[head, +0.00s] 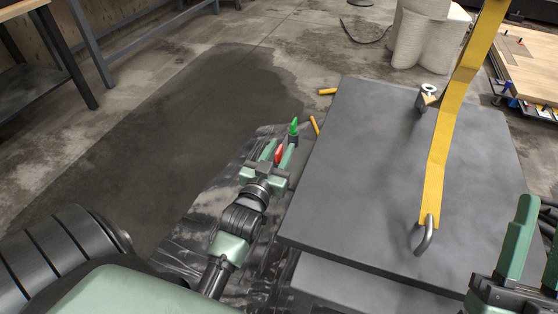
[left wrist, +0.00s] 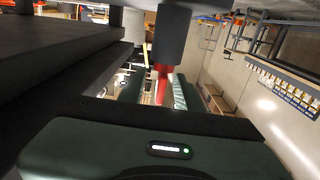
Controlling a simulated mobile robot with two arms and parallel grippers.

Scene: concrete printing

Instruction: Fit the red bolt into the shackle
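The red bolt (head: 280,155) is between the fingers of my left gripper (head: 283,147), to the left of the grey slab. The gripper appears shut on the bolt. In the left wrist view a part of the red bolt (left wrist: 162,80) shows below a dark cylindrical part. The metal shackle (head: 427,236) hangs at the lower end of a yellow strap (head: 447,120), over the right part of the slab; whether it touches the slab is unclear. My right gripper (head: 530,245) is at the lower right edge, fingers apart and empty, partly cut off.
The grey slab (head: 370,170) fills the middle right. A metal fitting with a pale ring (head: 428,91) is at its far side. Yellow pieces (head: 327,91) lie by its left edge. A pale concrete form (head: 425,35) stands behind. The floor at left is open.

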